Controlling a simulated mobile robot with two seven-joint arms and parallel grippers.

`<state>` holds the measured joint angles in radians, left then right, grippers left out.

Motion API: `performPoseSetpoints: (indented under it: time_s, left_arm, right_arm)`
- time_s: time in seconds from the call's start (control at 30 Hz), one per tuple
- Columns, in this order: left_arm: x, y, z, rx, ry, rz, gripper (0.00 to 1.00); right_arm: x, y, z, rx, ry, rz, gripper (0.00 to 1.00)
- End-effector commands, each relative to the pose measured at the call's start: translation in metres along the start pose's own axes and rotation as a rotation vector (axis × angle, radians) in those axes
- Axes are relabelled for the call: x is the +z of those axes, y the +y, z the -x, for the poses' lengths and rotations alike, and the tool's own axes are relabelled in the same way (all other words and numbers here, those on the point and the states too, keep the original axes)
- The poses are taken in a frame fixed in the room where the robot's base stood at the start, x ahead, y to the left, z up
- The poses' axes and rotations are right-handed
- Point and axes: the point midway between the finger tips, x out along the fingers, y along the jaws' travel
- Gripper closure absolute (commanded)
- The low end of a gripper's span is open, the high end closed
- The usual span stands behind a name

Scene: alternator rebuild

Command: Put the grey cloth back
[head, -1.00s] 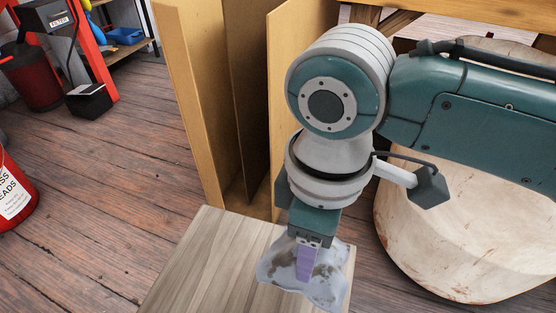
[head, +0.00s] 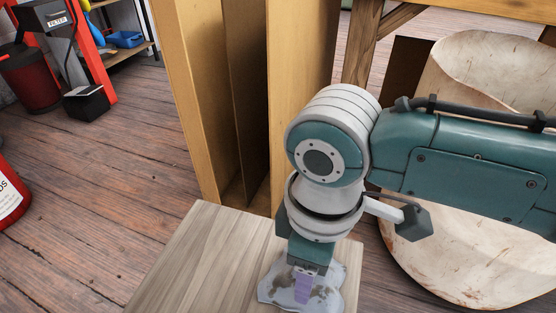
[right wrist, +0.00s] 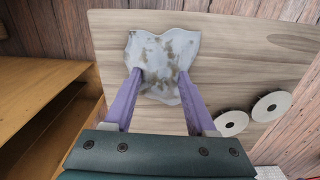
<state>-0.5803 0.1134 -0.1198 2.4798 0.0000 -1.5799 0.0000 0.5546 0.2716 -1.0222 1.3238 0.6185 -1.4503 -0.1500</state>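The grey cloth (head: 330,286), pale with brown stains, lies spread out nearly flat on a light wooden surface (head: 200,258). It also shows in the right wrist view (right wrist: 160,50), close to one edge of the wooden surface. My right gripper (head: 302,298) points down over the cloth. In the right wrist view my right gripper's (right wrist: 161,74) purple fingers are spread apart, with cloth visible between their tips. I cannot tell whether the tips touch it. My left gripper is not in view.
Two white discs with dark centres (right wrist: 231,123) lie on the wooden surface beside the fingers. Upright wooden panels (head: 300,100) stand behind it. A large pale, stained drum (head: 440,265) is to the right. Open plank floor (head: 110,190) lies to the left.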

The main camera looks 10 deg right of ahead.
Motion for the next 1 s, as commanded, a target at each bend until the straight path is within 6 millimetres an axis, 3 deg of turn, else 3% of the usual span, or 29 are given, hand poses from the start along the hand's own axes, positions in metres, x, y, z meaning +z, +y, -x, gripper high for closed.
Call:
performPoseSetpoints:
  time_s: [0.03, 0.2, 0.53, 1.0]
  left_arm:
    - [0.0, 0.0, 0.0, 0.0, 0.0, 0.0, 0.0]
    - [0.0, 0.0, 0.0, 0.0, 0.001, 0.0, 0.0]
    - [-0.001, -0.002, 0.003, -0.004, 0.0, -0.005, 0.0]
    - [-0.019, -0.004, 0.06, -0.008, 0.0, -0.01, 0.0]
  right_arm:
    - [0.0, 0.0, 0.0, 0.0, 0.0, 0.0, 0.37]
    - [0.0, 0.0, 0.0, 0.0, 0.0, 0.0, 0.18]
    - [0.0, 0.0, 0.006, 0.001, 0.001, 0.001, 0.17]
    - [0.0, 0.0, 0.103, 0.001, 0.002, 0.001, 0.17]
